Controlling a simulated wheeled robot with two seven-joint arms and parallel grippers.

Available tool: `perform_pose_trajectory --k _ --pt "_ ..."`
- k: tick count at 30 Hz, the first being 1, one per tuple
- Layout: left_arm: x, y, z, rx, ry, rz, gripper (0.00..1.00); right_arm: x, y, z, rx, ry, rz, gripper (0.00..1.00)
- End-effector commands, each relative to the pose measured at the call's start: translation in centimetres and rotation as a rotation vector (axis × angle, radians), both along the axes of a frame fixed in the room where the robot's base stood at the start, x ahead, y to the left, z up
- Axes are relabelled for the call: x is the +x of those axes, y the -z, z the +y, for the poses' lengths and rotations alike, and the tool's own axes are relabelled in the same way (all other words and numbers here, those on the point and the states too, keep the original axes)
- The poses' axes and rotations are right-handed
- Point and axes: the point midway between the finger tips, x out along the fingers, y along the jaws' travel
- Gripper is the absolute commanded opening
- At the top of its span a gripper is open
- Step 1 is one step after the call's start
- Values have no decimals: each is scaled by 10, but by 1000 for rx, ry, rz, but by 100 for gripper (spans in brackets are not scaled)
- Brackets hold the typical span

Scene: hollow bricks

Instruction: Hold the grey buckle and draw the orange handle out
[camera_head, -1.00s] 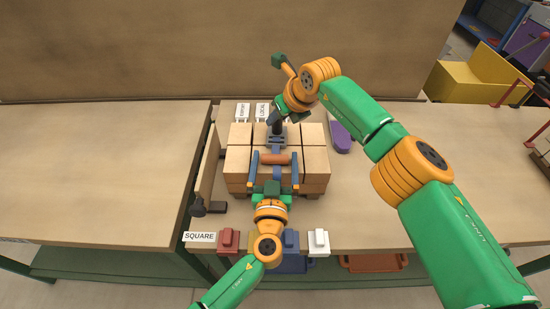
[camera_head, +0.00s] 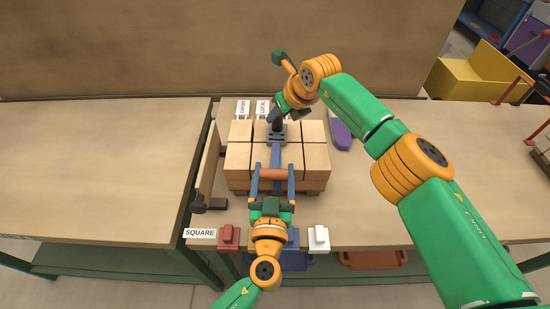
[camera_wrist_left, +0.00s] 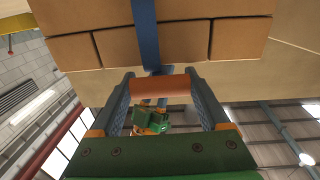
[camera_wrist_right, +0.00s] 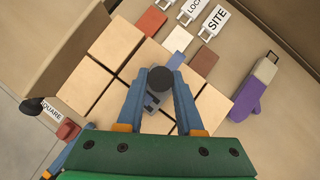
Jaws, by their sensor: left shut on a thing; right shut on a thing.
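The orange handle (camera_head: 273,174) is a short bar at the front of a stack of hollow bricks (camera_head: 314,157). My left gripper (camera_head: 273,177) is shut on it, one finger at each end; the left wrist view also shows the handle (camera_wrist_left: 165,86) between the fingers. A blue strap (camera_head: 276,154) runs from the handle back over the bricks to the grey buckle (camera_head: 277,138). My right gripper (camera_head: 277,122) is shut on the buckle's dark knob; the right wrist view shows the round knob (camera_wrist_right: 160,79) between the fingertips and the buckle (camera_wrist_right: 152,104) partly hidden below.
Labels stand behind the stack, and a purple item (camera_head: 341,136) lies at its right. A SQUARE sign (camera_head: 200,233), a red block (camera_head: 229,237) and a white block (camera_head: 318,239) line the front edge. An upright board (camera_head: 208,165) stands left of the stack.

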Motion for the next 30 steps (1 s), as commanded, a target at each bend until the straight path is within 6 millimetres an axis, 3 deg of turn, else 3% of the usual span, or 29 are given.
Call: perform_pose_trajectory --k 4,13,14,16,24,26,30 --pt "-17 0 1 1 1 2 12 0 0 0 0 0 -2 0" --pt "-19 1 0 0 2 3 12 1 -1 -1 0 2 -6 0" --pt "-19 1 0 0 2 3 84 1 -1 -1 0 2 -6 0" --pt "-19 0 0 0 2 3 100 1 -1 -1 -1 2 -5 0" --pt "-23 0 1 0 1 2 100 1 -1 0 0 1 -3 0" --pt "-33 1 1 1 1 4 100 1 -1 0 0 1 -2 0" --pt "-72 2 3 2 2 8 100 0 0 0 0 1 -2 0"
